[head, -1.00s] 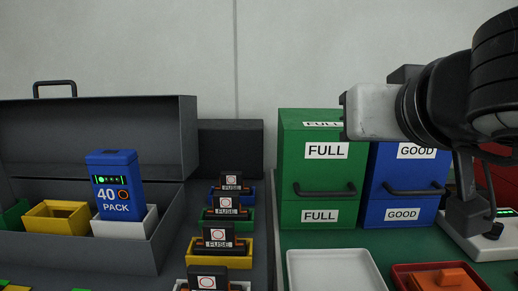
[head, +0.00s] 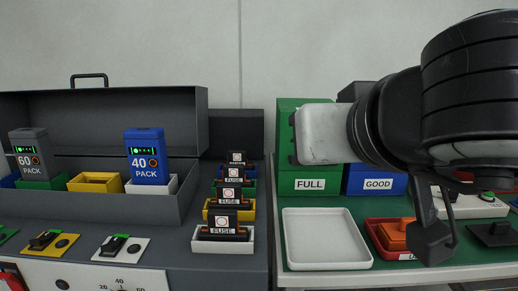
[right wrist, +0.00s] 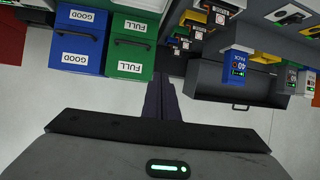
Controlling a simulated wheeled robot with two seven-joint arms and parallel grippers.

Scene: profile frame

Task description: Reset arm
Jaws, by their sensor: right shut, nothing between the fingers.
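My right arm (head: 400,120) comes in from the right in the head view and hangs in front of the green and blue cabinets, above the green mat. In the right wrist view my right gripper (right wrist: 161,84) shows as two dark fingers pressed together, with nothing between them. That view is upside down, and the fingers are over the wall area, apart from the cabinets and the case. My left gripper is in neither view.
A green FULL cabinet (head: 300,183) and a blue GOOD cabinet (head: 377,182) stand behind my arm. A white tray (head: 325,264) and a red tray (head: 376,247) with an orange part lie in front. An open grey case (head: 100,125) holds packs and bins. Fuses (head: 223,224) stand in a row.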

